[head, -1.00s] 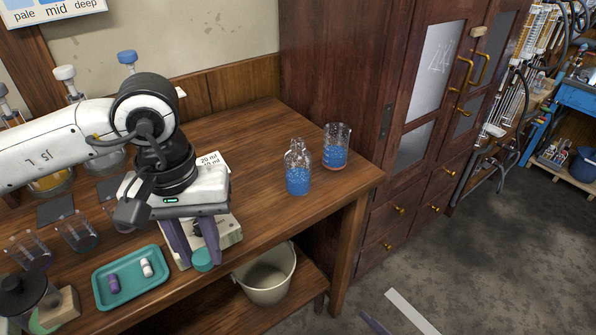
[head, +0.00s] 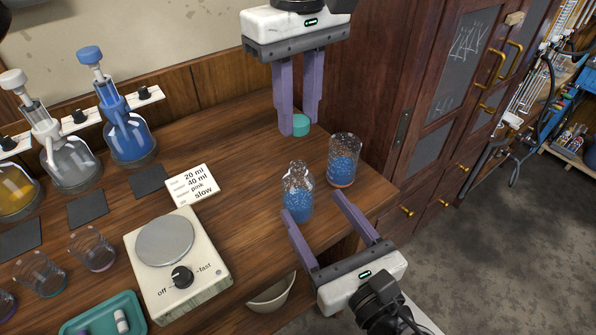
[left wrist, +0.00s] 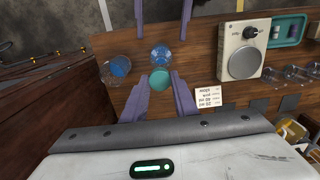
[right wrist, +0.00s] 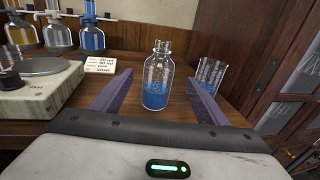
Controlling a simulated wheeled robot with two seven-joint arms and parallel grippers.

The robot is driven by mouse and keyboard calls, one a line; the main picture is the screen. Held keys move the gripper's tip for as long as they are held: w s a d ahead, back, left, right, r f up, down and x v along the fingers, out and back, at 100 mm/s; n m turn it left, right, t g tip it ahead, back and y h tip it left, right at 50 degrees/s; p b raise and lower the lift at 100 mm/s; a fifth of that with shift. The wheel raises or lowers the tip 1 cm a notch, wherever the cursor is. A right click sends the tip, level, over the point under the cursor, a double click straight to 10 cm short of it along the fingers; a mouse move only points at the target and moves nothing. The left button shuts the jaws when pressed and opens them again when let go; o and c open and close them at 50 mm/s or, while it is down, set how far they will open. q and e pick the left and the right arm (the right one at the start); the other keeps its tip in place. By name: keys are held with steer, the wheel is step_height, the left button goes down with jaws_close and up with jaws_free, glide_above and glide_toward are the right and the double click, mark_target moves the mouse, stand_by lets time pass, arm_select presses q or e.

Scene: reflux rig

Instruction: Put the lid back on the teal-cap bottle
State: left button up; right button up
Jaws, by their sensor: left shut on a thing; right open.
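The teal lid (head: 300,125) is held between the fingertips of my left gripper (head: 297,125), in the air above and behind the bottle. It also shows in the left wrist view (left wrist: 159,80). The open clear glass bottle (head: 297,197), with blue granular contents, stands upright on the wooden table. It shows in the right wrist view (right wrist: 156,82) and in the left wrist view (left wrist: 160,58). My right gripper (head: 310,205) is open, low at the table's front edge. Its fingers point toward the bottle, which appears between them in the right wrist view.
A beaker (head: 343,162) with blue contents stands close right of the bottle. A stirrer plate (head: 165,240), a note card (head: 192,184) and several flasks are to the left. A teal tray (head: 105,318) lies front left. A wooden cabinet (head: 385,80) borders the right side.

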mark_target(290, 173)
arm_select(q)
steer(key=shift+s+r, duration=0.1)
steer(key=shift+s, duration=0.25)
arm_select(e)
steer(key=shift+s, duration=0.3)
steer(key=x, duration=1.2)
steer(key=c, duration=1.6)
arm_select(q)
steer(key=shift+f, duration=2.55)
